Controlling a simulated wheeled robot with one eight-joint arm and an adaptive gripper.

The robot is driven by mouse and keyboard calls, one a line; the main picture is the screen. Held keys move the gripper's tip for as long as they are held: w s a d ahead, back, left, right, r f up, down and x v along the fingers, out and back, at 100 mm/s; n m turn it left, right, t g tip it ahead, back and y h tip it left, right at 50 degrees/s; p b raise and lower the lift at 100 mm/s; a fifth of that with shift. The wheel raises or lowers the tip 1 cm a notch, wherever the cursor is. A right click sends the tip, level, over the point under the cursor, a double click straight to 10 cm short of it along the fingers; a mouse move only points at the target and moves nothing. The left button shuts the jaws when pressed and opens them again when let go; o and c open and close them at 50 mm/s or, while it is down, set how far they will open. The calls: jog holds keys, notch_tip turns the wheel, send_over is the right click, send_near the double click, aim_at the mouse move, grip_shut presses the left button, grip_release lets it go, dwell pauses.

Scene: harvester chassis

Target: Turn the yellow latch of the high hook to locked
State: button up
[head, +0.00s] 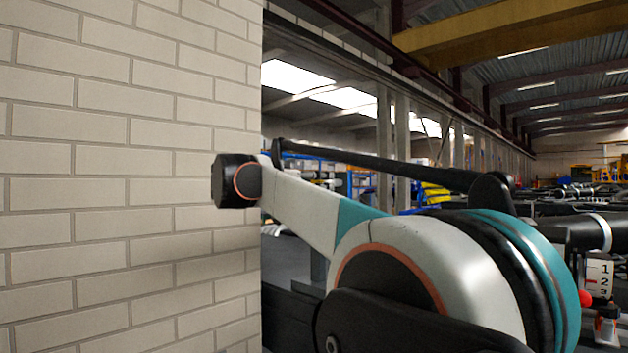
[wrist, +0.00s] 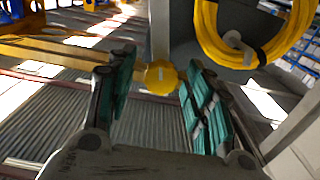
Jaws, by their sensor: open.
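The yellow latch (wrist: 161,77) is a round, many-sided knob with a pale line on its face. It shows in the wrist view at the lower end of a pale upright strip. My gripper (wrist: 158,66) is open, with its green-padded fingers left and right of the latch in the picture. The latch appears ahead between the fingertips; I see no clear contact, and the remaining depth is hard to tell. A coil of yellow hose (wrist: 208,38) hangs just to the right, with a pale hook end (wrist: 233,40) inside its loop. The head view shows neither latch nor gripper.
In the head view a pale brick wall (head: 120,180) fills the left side, close to my arm. A panel marked 1, 2, 3 (head: 598,275) stands at the lower right. In the wrist view a grey panel (wrist: 190,50) lies behind the coil.

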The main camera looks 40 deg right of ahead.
jog(key=shift+d, duration=0.3)
grip_shut()
